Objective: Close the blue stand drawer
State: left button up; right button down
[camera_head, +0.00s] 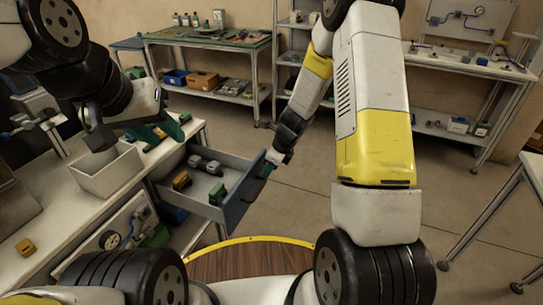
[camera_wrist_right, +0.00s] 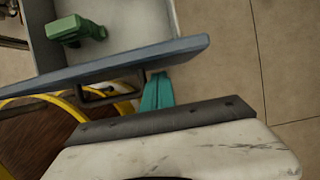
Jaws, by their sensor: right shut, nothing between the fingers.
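The blue stand drawer (camera_head: 243,203) is pulled out from the workbench, with its blue-grey front panel facing right. In the right wrist view the front panel (camera_wrist_right: 185,50) crosses the picture, with a dark handle (camera_wrist_right: 108,96) on its outer face. My right gripper (camera_head: 266,171) is at the outside of the panel. Its teal fingers (camera_wrist_right: 157,90) are shut and empty beside the handle, with tips at or very near the panel; contact is unclear.
The drawer holds a green item (camera_head: 217,192), a yellow item (camera_head: 181,179) and dark items (camera_head: 206,165). A pale open bin (camera_head: 105,175) stands on the bench (camera_head: 45,220). Shelved tables line the back wall. The floor right of the drawer is clear.

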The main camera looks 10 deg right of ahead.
jog(key=shift+w+a, duration=0.15)
jog(key=shift+a, duration=0.1)
